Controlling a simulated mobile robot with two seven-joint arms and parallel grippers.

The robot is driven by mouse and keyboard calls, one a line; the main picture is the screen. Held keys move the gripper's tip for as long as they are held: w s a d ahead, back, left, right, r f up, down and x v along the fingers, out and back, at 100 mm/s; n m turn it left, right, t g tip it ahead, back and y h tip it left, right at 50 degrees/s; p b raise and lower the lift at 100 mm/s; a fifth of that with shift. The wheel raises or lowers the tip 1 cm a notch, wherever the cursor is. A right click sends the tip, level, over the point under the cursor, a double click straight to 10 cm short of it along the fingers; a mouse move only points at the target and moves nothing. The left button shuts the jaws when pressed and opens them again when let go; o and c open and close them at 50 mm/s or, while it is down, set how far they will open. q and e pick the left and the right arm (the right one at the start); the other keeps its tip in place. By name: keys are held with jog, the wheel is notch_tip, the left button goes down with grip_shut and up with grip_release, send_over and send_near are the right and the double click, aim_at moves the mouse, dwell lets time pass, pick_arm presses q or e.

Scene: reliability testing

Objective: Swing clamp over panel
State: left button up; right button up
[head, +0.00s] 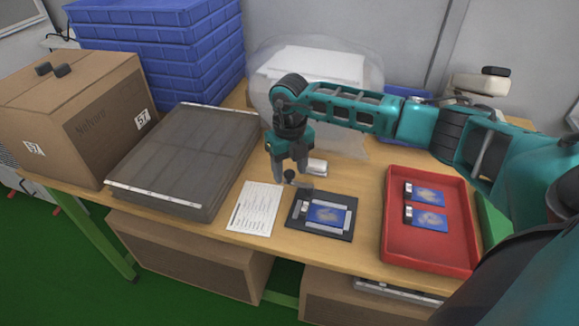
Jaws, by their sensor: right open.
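A blue panel (327,215) lies flat in a dark fixture (319,232) with light inner edges, near the table's front middle. The clamp (290,175) shows as a small dark knob just beyond the fixture's back left corner; the rest of it is small and partly hidden. My right gripper (289,166) reaches in from the right and points down, open, with its fingertips around or just above the knob. I cannot tell whether they touch it. My left gripper is not in view.
A red tray (425,257) with two blue panels stands right of the fixture. A white sheet (254,208) lies to its left, beside a large grey flat case (175,165). A cardboard box (75,110) and stacked blue crates (160,45) stand at the back left.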

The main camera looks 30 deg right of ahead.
jog(key=shift+c, duration=0.2)
grip_shut()
